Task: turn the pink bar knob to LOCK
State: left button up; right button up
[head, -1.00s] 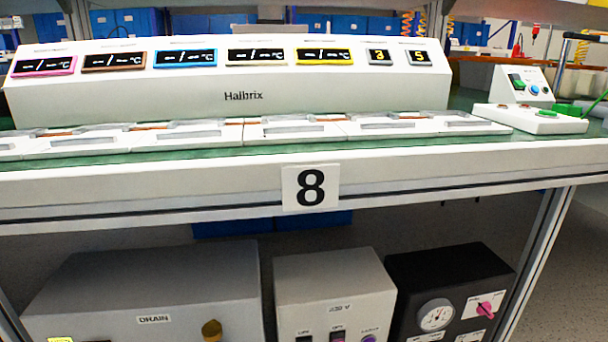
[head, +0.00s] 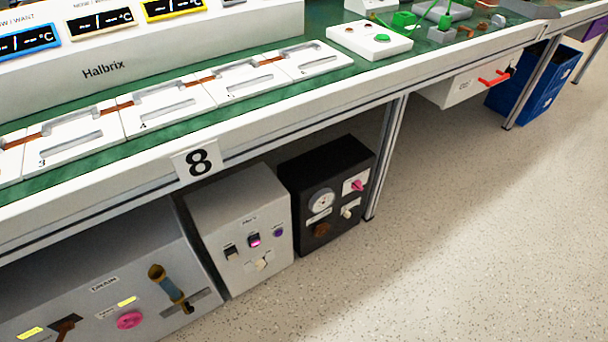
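A small pink knob (head: 358,186) sits on a white label plate at the upper right of the front of a black box (head: 330,160), under the bench. The lettering on the plate is too small to read, so I cannot tell which position the knob points to. Another pink control (head: 254,240) is on the light grey box (head: 225,205) to its left. A round pink knob (head: 130,320) is on the wide grey DRAIN box (head: 90,285) at lower left. Neither of my grippers shows in the head view.
The black box also has a round gauge (head: 321,201) and a brown knob (head: 321,230). A metal bench leg (head: 387,160) stands just right of it. A lever (head: 168,283) sticks out of the DRAIN box. The speckled floor (head: 420,260) in front and right is clear.

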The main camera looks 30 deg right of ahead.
aim_at(356, 185)
jog(key=z, duration=1.05)
